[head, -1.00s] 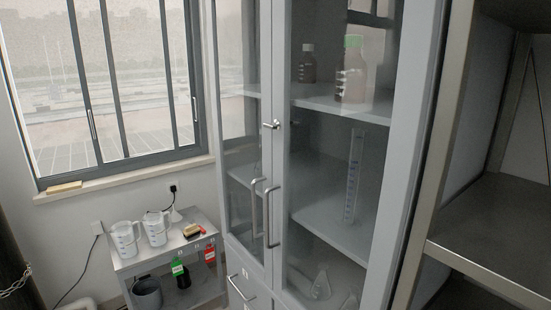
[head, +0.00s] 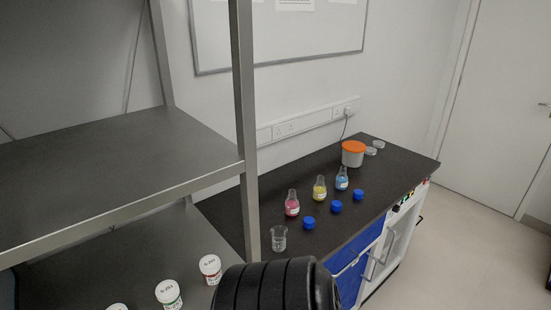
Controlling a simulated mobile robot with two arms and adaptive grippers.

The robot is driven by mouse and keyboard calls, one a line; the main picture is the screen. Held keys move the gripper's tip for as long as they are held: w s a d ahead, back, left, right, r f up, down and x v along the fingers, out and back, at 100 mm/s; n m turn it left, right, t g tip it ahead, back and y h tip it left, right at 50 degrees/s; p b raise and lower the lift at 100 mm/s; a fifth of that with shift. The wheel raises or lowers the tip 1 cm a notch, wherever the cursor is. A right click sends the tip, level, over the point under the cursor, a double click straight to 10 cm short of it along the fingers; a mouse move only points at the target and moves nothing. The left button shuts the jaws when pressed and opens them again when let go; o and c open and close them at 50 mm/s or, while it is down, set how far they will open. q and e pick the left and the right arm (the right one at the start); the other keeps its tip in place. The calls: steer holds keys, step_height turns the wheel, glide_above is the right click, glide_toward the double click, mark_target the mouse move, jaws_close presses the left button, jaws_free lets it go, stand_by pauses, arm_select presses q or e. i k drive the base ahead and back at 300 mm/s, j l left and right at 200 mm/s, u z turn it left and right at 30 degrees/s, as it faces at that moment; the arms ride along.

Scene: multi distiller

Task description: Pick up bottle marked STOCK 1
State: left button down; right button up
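No bottle with a readable STOCK 1 mark shows in the head view. On the black bench stand three small flasks with white labels too small to read: a pink one (head: 292,205), a yellow one (head: 319,190) and a blue one (head: 342,180). On the lower left surface stand white-lidded jars, one with a red label (head: 210,269) and one with a green label (head: 169,294); another is cut off by the bottom edge. Neither gripper is in view. A black ribbed part of my own body covers the bottom middle.
A grey metal shelf (head: 110,165) with an upright post fills the left side. The black bench (head: 395,165) also holds a clear beaker (head: 279,239), blue caps (head: 336,207) and an orange-lidded tub (head: 353,154). Free floor (head: 470,240) lies right of the bench.

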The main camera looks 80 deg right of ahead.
mark_target(342, 179)
steer(key=z, duration=3.25)
steer(key=i+l, duration=0.15)
steer(key=l, duration=0.15)
steer(key=i+l+u, duration=0.15)
steer(key=l, duration=0.15)
steer(key=i+l, duration=0.15)
steer(key=l, duration=0.15)
